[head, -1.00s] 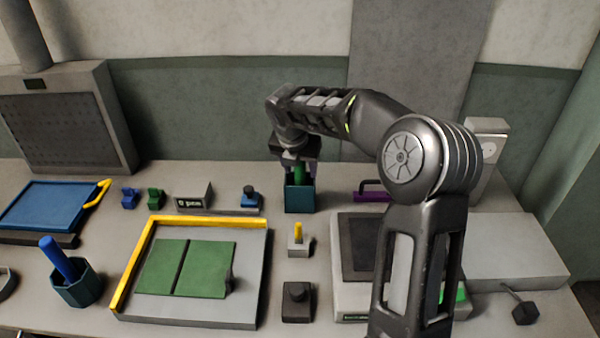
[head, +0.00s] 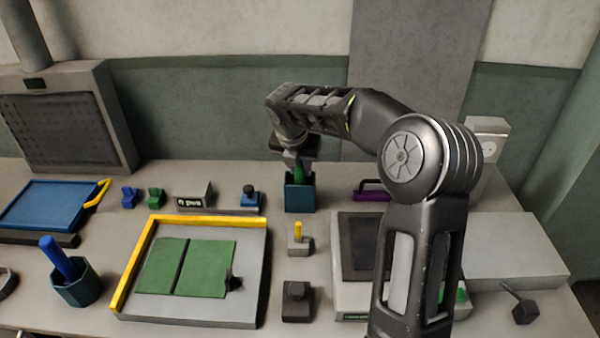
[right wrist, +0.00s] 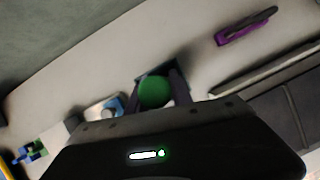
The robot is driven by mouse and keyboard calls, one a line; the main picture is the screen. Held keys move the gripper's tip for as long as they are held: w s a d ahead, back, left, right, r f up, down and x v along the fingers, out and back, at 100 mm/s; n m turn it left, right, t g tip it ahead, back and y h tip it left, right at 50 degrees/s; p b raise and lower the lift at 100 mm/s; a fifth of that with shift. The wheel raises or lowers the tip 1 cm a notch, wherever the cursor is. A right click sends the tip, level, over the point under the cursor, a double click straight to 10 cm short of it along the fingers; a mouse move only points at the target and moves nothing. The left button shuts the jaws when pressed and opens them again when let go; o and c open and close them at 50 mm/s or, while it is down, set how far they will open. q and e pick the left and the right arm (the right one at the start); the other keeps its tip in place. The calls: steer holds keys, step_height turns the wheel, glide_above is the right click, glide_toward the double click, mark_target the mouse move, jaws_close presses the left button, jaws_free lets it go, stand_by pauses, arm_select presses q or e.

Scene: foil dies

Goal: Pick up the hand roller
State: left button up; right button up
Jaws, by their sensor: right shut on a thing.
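A green-handled tool (head: 304,175) stands in a teal square holder (head: 300,198) at the back middle of the bench. Its lower end is hidden in the holder, so I cannot see whether a roller is on it. My right gripper (head: 302,163) reaches down over it and is shut on the green handle. In the right wrist view the round green top (right wrist: 155,91) sits between the two dark fingers (right wrist: 158,98). My left gripper is not in view.
A purple piece with a dark handle (head: 372,191) lies right of the holder. A blue stamp-like block (head: 250,199) is close on its left, a yellow-pegged block (head: 298,240) in front. A blue-handled tool (head: 58,259) stands in another holder at left.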

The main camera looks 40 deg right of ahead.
steer(key=shift+r, duration=0.2)
jaws_close()
steer(key=shift+w+r, duration=0.1)
steer(key=shift+r, duration=0.5)
step_height(320, 180, up, 17)
steer(key=p, duration=0.1)
steer(key=shift+f+p, duration=0.2)
steer(key=shift+p, duration=0.15)
